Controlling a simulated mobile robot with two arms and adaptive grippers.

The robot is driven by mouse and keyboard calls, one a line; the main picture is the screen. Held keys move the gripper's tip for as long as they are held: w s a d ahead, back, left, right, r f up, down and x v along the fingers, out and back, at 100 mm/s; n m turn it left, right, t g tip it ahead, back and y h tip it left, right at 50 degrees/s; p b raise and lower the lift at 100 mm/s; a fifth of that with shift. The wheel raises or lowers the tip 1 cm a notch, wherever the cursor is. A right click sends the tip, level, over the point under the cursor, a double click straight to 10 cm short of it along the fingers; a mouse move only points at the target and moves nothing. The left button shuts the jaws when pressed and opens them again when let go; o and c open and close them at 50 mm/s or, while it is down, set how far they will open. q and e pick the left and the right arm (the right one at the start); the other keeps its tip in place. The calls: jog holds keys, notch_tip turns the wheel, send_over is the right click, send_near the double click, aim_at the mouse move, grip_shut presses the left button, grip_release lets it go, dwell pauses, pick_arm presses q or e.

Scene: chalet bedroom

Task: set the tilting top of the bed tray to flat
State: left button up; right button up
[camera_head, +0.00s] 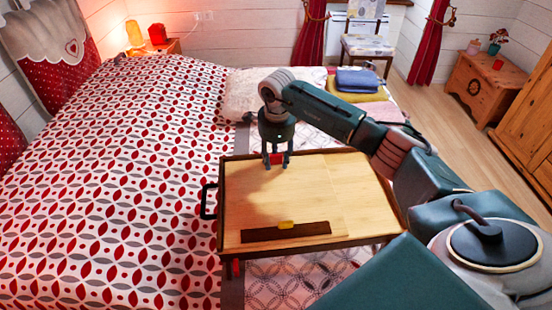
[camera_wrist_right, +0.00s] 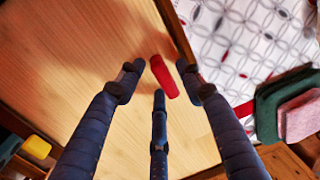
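The bed tray (camera_head: 360,240) stands on the bed, with a light wood top (camera_head: 300,195) and a dark rim. I cannot tell its tilt exactly; the top looks close to level with the rim. A dark strip with a yellow tab (camera_head: 286,225) lies along its near side. My right gripper (camera_head: 277,163) points down over the far side of the top. In the right wrist view its fingers (camera_wrist_right: 160,85) are spread around a small red tab (camera_wrist_right: 163,77) by the tray's edge. I cannot tell whether they touch it. My left gripper is not in view.
The patterned bed (camera_head: 110,180) fills the left. A black handle (camera_head: 208,201) sticks out from the tray's left side. A pillow (camera_head: 250,90) and folded cloths (camera_head: 358,80) lie beyond the tray. A wooden chest (camera_head: 482,85) stands at back right, with open floor before it.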

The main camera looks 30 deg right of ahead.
jog(key=shift+r, duration=0.25)
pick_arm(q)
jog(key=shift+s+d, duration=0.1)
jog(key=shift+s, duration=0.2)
pick_arm(e)
notch_tip(320, 180, up, 7)
jog(key=shift+s+a+r, duration=0.2)
jog(key=shift+s, duration=0.2)
